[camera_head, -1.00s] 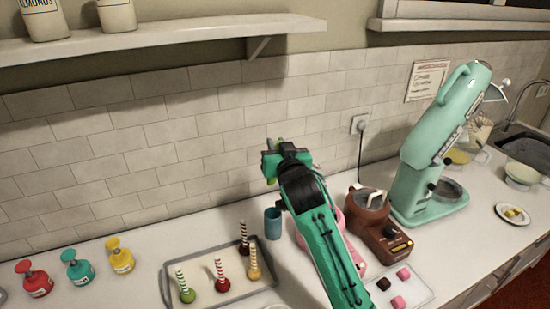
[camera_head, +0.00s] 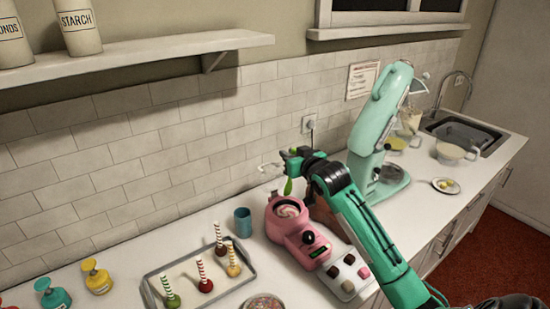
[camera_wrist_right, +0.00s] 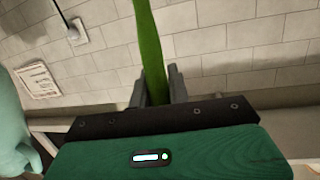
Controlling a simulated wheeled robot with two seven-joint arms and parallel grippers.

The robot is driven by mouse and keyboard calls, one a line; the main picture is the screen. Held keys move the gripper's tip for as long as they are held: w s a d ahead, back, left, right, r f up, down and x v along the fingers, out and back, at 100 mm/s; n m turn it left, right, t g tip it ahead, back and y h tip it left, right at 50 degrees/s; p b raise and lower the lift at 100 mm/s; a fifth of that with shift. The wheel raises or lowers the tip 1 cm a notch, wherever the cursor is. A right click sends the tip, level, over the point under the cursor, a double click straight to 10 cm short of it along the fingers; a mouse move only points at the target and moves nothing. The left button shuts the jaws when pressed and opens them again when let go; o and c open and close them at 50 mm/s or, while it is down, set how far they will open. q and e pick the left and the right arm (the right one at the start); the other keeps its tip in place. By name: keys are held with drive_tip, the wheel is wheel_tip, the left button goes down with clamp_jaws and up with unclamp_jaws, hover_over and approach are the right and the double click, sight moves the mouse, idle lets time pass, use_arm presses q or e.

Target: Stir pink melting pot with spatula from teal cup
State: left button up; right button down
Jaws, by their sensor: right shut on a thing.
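The pink melting pot (camera_head: 290,212) stands on the counter with a swirled pink and white content in its bowl. The teal cup (camera_head: 243,222) stands to its left and looks empty. My right gripper (camera_head: 291,165) is above the pink pot. It is shut on the green spatula (camera_head: 288,187), whose green end hangs over the pot's bowl, apparently above the content. In the right wrist view the green spatula (camera_wrist_right: 150,50) runs up from between the two fingers (camera_wrist_right: 160,85). My left gripper is not in view.
A tray (camera_head: 160,297) with several striped-stick treats lies left of the pot. A small white tray of candies (camera_head: 349,277) sits in front right. A teal stand mixer (camera_head: 380,120) and bowls stand behind right. Yellow and teal pump bottles (camera_head: 97,277) are at far left.

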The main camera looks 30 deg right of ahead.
drive_tip(key=shift+d+f+b, duration=0.1)
drive_tip(key=shift+f+b, duration=0.3)
drive_tip(key=shift+f, duration=0.2)
drive_tip(key=b, duration=0.4)
hover_over(290, 189)
drive_tip(key=f, duration=0.4)
drive_tip(key=shift+w+d+f, duration=0.1)
drive_tip(key=shift+w+f, duration=0.1)
drive_tip(key=shift+w, duration=0.2)
wheel_tip(290, 189, down, 5)
drive_tip(key=shift+r+b, duration=0.1)
drive_tip(key=shift+b, duration=0.85)
drive_tip(key=shift+f, duration=0.6)
drive_tip(key=shift+f, duration=0.45)
